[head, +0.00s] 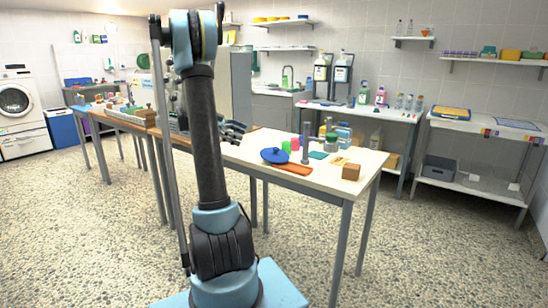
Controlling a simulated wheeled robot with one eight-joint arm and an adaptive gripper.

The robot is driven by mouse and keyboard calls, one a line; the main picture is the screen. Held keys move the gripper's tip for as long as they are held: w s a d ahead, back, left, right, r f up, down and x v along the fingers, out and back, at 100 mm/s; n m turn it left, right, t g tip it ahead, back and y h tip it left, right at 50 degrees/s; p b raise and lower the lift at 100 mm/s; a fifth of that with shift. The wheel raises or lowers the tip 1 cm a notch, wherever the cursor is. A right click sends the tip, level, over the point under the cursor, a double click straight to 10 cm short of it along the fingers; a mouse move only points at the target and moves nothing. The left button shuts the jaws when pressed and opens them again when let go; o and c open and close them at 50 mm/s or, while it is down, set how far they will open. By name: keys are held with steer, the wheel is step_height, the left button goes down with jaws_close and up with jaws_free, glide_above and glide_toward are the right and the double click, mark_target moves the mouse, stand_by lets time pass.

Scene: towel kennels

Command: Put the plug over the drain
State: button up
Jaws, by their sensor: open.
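My gripper (236,131) is open beside my upright arm, above or near the left part of the cream table (344,193). It looks empty. A round blue disc with a small raised middle (270,155) lies on this table, to the right of my gripper; I cannot tell whether it is the plug. No drain can be made out. A sink with a tap (287,78) stands in the back counter, and its inside is hidden.
Near the disc are an orange flat piece (293,169), a wooden block (351,172), green and pink cups (294,144) and a grey stand (306,150). A shelf rack (472,190) stands right. Pebbled floor is open in front.

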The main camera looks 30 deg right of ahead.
mark_target(276, 148)
steer(key=x, duration=1.6)
steer(key=shift+w, duration=0.1)
steer(key=shift+c, duration=0.2)
steer(key=c, duration=1.1)
steer(key=shift+c, duration=0.2)
